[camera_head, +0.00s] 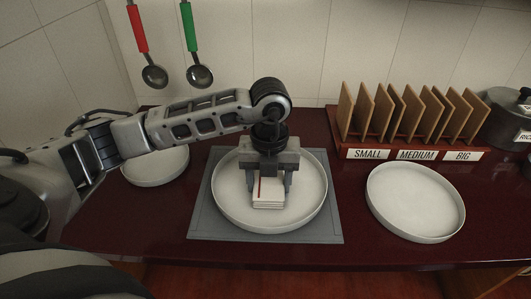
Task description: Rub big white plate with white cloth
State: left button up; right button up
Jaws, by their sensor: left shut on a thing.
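The big white plate (228,206) lies on a grey mat (332,232) in the middle of the counter. My left gripper (268,188) points down over the plate and is shut on the folded white cloth (268,204), which has a dark red stripe. The cloth is at the plate's inner surface, a little below its centre in the picture. I cannot tell for sure whether it touches the plate. My right gripper is not in view.
Another white plate (415,200) lies at the right and one (155,171) at the left, partly behind my arm. A wooden rack (410,115) labelled SMALL, MEDIUM, BIG stands at the back right, beside a dark pot (505,115). Red-handled (138,30) and green-handled (188,30) ladles hang behind.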

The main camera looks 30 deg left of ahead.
pick_arm(q)
notch_tip(320, 180, up, 2)
jog(key=shift+r+p, duration=0.25)
jog(key=shift+p, duration=0.05)
notch_tip(320, 180, up, 2)
jog(key=shift+w+p, duration=0.15)
jog(key=shift+p, duration=0.65)
notch_tip(320, 180, up, 2)
jog(key=shift+r+p, duration=0.15)
jog(key=shift+p, duration=0.65)
jog(key=shift+r+p, duration=0.4)
jog(key=shift+r, duration=0.25)
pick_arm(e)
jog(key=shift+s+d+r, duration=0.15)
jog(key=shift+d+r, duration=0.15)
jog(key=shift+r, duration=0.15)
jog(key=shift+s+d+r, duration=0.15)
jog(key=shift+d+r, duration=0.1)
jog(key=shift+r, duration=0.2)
